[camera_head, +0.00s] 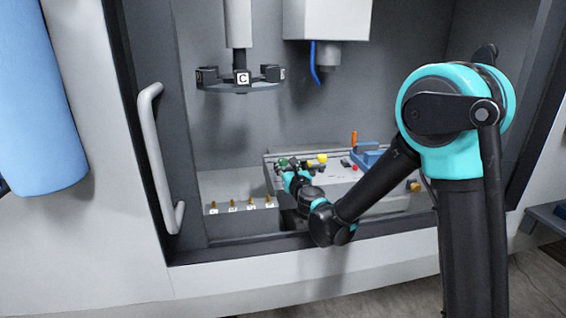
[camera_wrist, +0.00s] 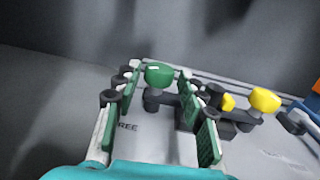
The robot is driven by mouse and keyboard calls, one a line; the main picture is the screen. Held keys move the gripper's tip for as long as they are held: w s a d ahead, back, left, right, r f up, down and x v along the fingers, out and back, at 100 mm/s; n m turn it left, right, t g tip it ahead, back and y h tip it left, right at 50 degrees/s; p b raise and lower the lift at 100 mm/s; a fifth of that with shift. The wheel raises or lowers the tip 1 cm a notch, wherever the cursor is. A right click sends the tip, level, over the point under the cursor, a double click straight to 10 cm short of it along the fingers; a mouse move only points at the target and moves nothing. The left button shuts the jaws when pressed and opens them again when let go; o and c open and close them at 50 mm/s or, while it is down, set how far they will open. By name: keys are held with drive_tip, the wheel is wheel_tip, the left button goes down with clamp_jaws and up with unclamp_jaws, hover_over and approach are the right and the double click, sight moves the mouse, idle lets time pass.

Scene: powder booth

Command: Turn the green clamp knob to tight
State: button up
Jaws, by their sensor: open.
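The green clamp knob (camera_wrist: 159,75) stands on a dark clamp on the light panel, and it shows small at the panel's left end in the head view (camera_head: 283,162). My gripper (camera_wrist: 160,80) is open, with one green-padded finger on each side of the knob. I cannot tell whether either pad touches it.
Yellow knobs (camera_wrist: 264,100) stand right of my gripper. The panel (camera_head: 342,178) also bears a blue block (camera_head: 370,157) and an orange piece (camera_head: 354,137). Brass pegs (camera_head: 252,201) stand at left. A carousel marked C (camera_head: 242,87) and a blue hose (camera_head: 314,66) hang above.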

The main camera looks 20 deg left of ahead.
sight(284, 163)
drive_tip(key=shift+x, duration=1.6)
drive_tip(key=c, duration=0.9)
